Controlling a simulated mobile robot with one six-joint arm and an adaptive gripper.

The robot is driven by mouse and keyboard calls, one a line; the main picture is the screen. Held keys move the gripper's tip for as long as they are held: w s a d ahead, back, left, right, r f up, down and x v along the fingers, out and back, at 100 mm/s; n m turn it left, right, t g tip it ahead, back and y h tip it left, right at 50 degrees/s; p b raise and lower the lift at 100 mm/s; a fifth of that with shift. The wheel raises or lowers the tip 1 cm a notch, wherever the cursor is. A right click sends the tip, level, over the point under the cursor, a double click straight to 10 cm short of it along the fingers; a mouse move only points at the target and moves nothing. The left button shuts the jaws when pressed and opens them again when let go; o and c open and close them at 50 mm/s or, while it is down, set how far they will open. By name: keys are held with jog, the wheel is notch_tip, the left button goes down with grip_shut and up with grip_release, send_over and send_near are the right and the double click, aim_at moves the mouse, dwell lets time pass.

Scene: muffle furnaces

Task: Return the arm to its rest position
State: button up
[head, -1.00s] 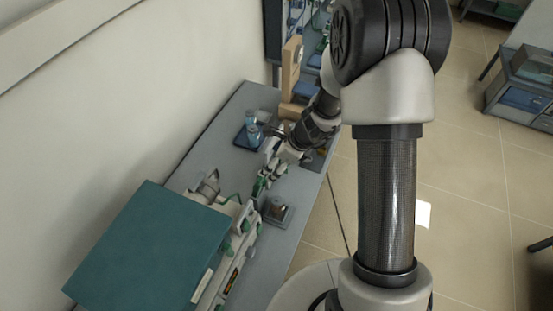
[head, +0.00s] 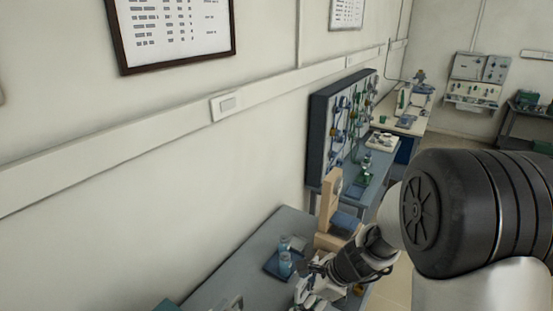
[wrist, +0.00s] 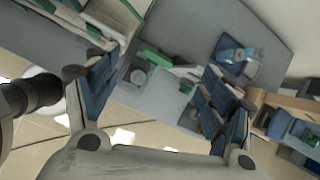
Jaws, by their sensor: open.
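My gripper (wrist: 156,98) is open in the wrist view, with its two fingers wide apart and nothing between them. It hangs above the grey bench. In the head view my arm reaches down to the bench at the bottom, and my gripper is partly cut off by the lower edge. The wrist of the arm is close to the right of a blue tray (head: 271,265) with blue bottles (head: 285,263). The tray (wrist: 221,62) also shows at the upper right of the wrist view.
A tan wooden stand (head: 329,206) is just behind my wrist. A wall runs along the left with a framed sheet (head: 175,30). Bare floor shows right of the bench.

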jog(key=s+a+r+n+b, duration=0.1)
jog(key=s+r+n+b, duration=0.55)
jog(key=s+n, duration=0.35)
jog(key=s+d+f+n+h+b, duration=0.1)
jog(key=s+d+n+h+b, duration=0.1)
jog(key=s, duration=0.5)
jog(key=s+d+f+n+t+h+b, duration=0.1)
jog(key=s+d+n+h+b, duration=0.1)
jog(key=s+d+n+b, duration=0.3)
jog(key=s+n+b, duration=0.1)
jog(key=s+n, duration=0.1)
jog(key=n, duration=0.2)
jog(key=shift+h, duration=0.4)
